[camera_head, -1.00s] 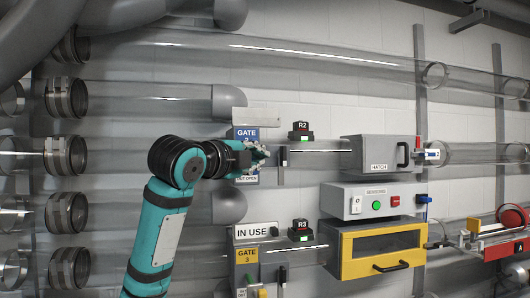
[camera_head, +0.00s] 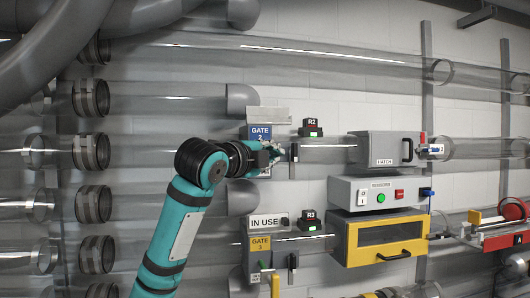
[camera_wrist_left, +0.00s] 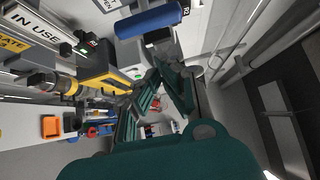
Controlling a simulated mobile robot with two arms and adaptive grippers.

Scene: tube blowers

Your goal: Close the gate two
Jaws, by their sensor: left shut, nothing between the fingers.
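The gate two unit carries a blue GATE 2 label (camera_head: 260,133) in the middle of the head view. A dark upright handle (camera_head: 293,152) stands just right of it, at the left end of the clear tube. My left gripper (camera_head: 277,152) is shut and empty in front of the unit, just left of the handle. I cannot tell whether its fingertips touch the handle. The gripper and wrist hide the lower part of the unit. The left wrist view shows its dark green fingers (camera_wrist_left: 160,88) close up. My right gripper is not identifiable.
Below is the yellow gate three label (camera_head: 260,243) with an IN USE sign (camera_head: 267,222). A grey hatch box (camera_head: 385,148), a sensor panel (camera_head: 380,193) and a yellow-framed box (camera_head: 385,240) are to the right.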

